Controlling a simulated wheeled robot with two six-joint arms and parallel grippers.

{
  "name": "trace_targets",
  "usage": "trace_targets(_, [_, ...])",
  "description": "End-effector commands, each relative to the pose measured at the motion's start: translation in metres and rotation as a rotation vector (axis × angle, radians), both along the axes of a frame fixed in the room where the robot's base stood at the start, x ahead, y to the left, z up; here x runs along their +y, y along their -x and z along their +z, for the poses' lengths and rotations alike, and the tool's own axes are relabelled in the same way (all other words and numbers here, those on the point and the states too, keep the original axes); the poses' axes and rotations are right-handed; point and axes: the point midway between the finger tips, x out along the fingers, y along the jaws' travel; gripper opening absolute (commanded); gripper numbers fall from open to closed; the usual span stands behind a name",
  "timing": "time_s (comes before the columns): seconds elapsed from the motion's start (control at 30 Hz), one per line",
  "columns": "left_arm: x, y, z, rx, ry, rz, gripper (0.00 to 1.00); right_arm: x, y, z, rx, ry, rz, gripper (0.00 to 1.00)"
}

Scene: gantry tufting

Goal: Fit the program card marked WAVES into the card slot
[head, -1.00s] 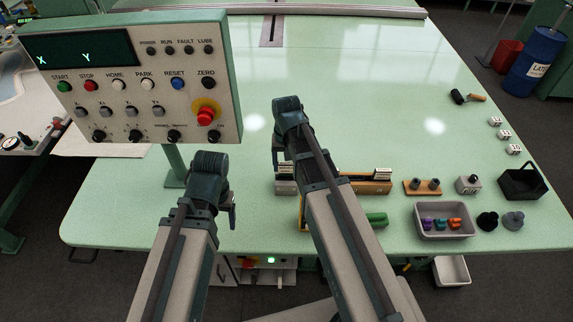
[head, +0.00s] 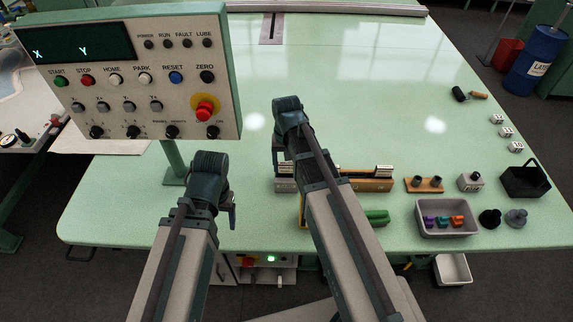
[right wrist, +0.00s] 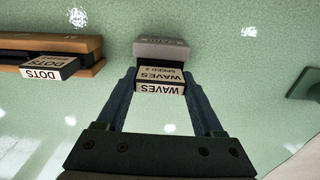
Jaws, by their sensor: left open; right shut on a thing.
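The WAVES program card (right wrist: 160,87) is between the fingers of my right gripper (right wrist: 163,98) in the right wrist view. Its label reads WAVES on two faces. Just beyond it is a grey block (right wrist: 161,49), which looks like the card slot housing; the card's far end meets or overlaps it, and I cannot tell how far in it sits. My left gripper (head: 232,212) is open and empty above the table's front left.
A wooden rack (head: 370,186) holding a card stands right of the slot; the DOTS card (right wrist: 48,66) shows in the wrist view. Further right are a grey tray (head: 447,229) of coloured pieces and a black bin (head: 524,181). A control panel (head: 130,80) stands left. The table's middle is clear.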

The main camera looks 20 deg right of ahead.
Motion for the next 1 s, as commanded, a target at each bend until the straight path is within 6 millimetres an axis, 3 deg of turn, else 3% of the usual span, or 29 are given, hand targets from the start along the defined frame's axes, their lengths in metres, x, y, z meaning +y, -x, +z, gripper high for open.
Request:
trace_targets(0.6, [0.0, 0.0, -0.013, 0.0, 0.0, 0.0, 0.73, 0.0, 0.0, -0.013, 0.0, 0.0, 0.0, 0.02])
trace_targets(0.63, [0.0, 0.0, -0.012, 0.0, 0.0, 0.0, 0.73, 0.0, 0.0, -0.012, 0.0, 0.0, 0.0, 0.72])
trace_targets(0.8, [0.0, 0.0, -0.012, 0.0, 0.0, 0.0, 0.73, 0.0, 0.0, -0.011, 0.0, 0.0, 0.0, 1.0])
trace_targets(1.0, [0.0, 0.0, -0.011, 0.0, 0.0, 0.0, 0.73, 0.0, 0.0, -0.012, 0.0, 0.0, 0.0, 1.0])
